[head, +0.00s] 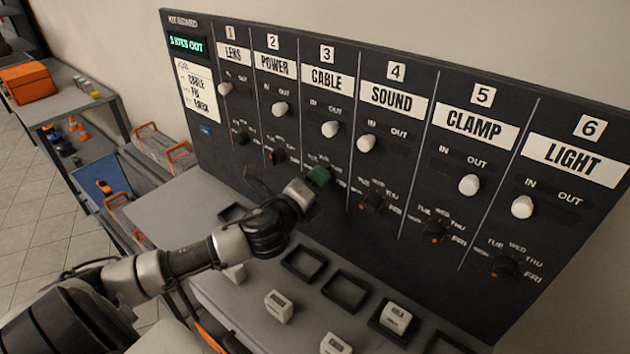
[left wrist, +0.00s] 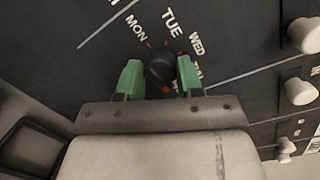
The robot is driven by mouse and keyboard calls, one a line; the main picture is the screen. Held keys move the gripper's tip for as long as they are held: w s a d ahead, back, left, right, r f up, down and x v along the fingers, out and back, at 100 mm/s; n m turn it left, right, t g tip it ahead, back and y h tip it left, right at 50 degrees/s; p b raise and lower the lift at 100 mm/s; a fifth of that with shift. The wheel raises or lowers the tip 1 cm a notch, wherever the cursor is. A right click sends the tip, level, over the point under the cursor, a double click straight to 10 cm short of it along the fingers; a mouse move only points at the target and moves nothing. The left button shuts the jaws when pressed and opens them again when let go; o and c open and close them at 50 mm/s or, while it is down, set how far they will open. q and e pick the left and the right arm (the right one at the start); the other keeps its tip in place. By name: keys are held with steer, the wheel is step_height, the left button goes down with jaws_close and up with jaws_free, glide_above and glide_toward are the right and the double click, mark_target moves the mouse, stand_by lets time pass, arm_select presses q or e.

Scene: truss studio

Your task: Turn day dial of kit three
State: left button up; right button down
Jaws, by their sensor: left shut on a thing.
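The day dial of kit three is a dark round knob (left wrist: 160,68) in the left wrist view. The labels MON, TUE and WED arc around it, with others partly covered. An orange mark shows at its lower edge, toward the gripper. My left gripper (head: 318,177) has green fingertips and is shut on this dial, one finger on each side (left wrist: 158,78). In the head view the gripper hides the dial, below the CABLE label (head: 326,81) of column 3. My right gripper is not in view.
The dark panel (head: 290,45) has six columns, each with a white IN/OUT knob; column 3's knob (head: 330,129) sits above my gripper. A neighbouring day dial (head: 373,201) is close on the right. Below, a grey desk (head: 183,205) holds dark trays (head: 345,291) and white blocks (head: 279,306).

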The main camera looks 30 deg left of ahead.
arm_select(q)
steer(key=shift+m, duration=0.6)
steer(key=shift+f, duration=0.1)
steer(key=o, duration=0.9)
steer(key=s+b, duration=0.4)
steer(key=s, duration=0.6)
steer(key=shift+s+d, duration=0.15)
steer(key=shift+s, duration=0.25)
